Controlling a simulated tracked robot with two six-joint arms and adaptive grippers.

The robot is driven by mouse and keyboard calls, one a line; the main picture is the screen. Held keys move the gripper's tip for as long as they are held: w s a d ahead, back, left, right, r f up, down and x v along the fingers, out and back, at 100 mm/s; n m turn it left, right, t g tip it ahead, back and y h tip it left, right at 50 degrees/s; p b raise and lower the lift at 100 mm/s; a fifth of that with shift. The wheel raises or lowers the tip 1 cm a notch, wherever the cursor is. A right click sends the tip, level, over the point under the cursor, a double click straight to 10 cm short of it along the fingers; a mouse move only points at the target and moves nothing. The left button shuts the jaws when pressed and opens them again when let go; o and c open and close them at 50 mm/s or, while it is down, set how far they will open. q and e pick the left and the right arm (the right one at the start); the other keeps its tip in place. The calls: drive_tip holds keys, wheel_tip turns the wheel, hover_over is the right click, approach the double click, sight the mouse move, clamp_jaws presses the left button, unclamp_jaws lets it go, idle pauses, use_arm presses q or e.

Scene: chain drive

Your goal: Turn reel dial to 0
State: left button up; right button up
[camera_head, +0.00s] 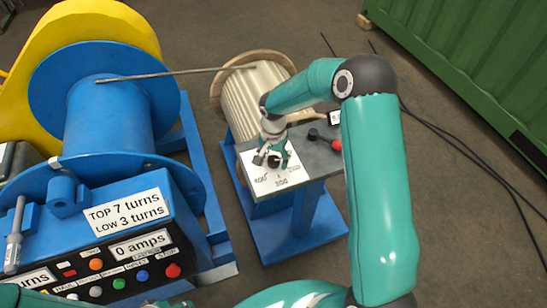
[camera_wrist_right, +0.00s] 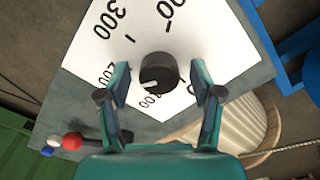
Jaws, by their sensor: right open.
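The reel dial is a round black knob (camera_wrist_right: 158,72) with a white pointer line, on a white scale card (camera_wrist_right: 212,45). In the right wrist view the pointer aims down and left, toward the side of the 200 and 100 marks; the exact reading I cannot tell. My right gripper (camera_wrist_right: 158,92) is open, with one finger on each side of the knob and gaps between. In the head view the right gripper (camera_head: 272,158) is over the card (camera_head: 282,181) and partly hides the knob.
The card lies on a grey-topped blue stand (camera_head: 318,158). A red-knobbed lever (camera_head: 335,145) is beside it. A cable reel (camera_head: 250,100) stands behind, and a blue winch drum (camera_head: 110,125) with a button panel (camera_head: 110,265) is at left. A green container (camera_head: 480,70) is at right.

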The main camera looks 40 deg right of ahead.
drive_tip(key=c, duration=1.1)
drive_tip(key=shift+c, duration=0.2)
drive_tip(key=shift+f, duration=0.1)
